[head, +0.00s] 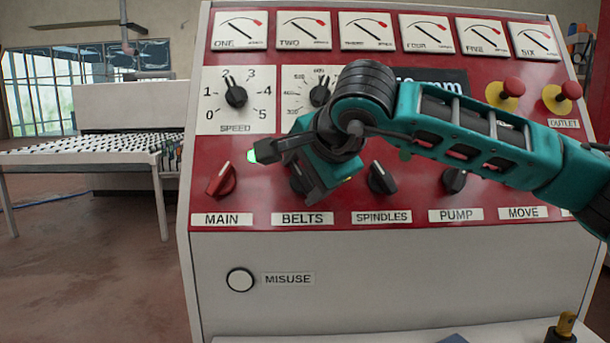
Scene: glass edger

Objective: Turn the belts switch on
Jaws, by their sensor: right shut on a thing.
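The control panel has a row of switches. The black belts switch (297,184) sits above the BELTS label (302,219) and is mostly hidden by my right gripper (304,178). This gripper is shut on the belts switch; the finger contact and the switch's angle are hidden. The red main switch (221,180) to its left is tilted, and a green lamp (252,156) glows above it. My left gripper is not in view.
The black spindles switch (382,178) is close on the right, with the pump switch (454,181) beyond. The speed dial (236,96) is above left. The white misuse button (240,280) is below. A roller table (100,150) stands at left.

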